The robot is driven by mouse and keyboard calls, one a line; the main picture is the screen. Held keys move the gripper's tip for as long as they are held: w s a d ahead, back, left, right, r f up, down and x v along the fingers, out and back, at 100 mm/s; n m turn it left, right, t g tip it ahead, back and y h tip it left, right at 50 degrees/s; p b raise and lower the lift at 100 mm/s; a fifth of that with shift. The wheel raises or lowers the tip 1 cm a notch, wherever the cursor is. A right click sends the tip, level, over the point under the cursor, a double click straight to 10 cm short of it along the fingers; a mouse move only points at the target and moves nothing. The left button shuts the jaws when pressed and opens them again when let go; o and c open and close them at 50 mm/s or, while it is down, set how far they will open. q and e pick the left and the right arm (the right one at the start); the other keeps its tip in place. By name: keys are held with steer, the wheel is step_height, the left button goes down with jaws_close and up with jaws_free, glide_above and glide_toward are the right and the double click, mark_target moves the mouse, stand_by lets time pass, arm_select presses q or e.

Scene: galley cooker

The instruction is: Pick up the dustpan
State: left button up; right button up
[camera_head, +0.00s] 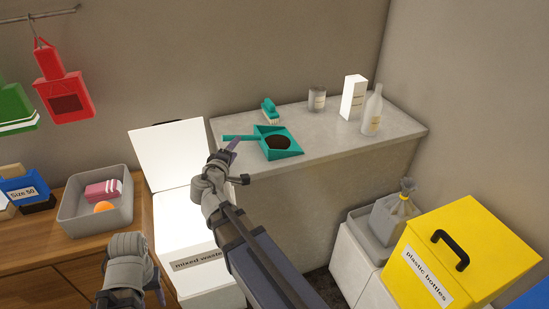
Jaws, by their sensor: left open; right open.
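The teal dustpan (292,152) lies on the grey counter (340,144), holding a dark brown heap. Its handle (229,137) points left, to the counter's left edge. My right gripper (238,158) is open at the handle. My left gripper (158,291) is low at the bottom left, in front of the wooden cabinet and white bin, far from the dustpan. Its fingers are mostly hidden by its own wrist.
A teal brush (269,110) stands behind the dustpan. A can (317,99), white box (353,98) and bottle (372,113) stand further right. The open-lidded mixed waste bin (188,236) is left of the counter. A grey tray (92,222) and yellow bin (470,245) flank the area.

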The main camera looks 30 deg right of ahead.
mark_target(243, 140)
steer(key=shift+w+d+f+n+t+b, duration=0.2)
steer(key=shift+w+d+n+t+b, duration=0.2)
arm_select(q)
steer(key=shift+f, duration=0.8)
arm_select(e)
steer(key=shift+r, duration=0.15)
steer(key=shift+x, duration=1.2)
steer(key=shift+s+d+b+x, duration=0.15)
steer(key=shift+x, duration=0.8)
steer(key=shift+s+d+b+x, duration=0.1)
steer(key=shift+x, duration=0.8)
steer(key=shift+s+d+b+x, duration=0.15)
steer(key=shift+x, duration=0.8)
arm_select(q)
steer(key=shift+f, duration=0.45)
arm_select(e)
steer(key=shift+r, duration=0.1)
jaws_close()
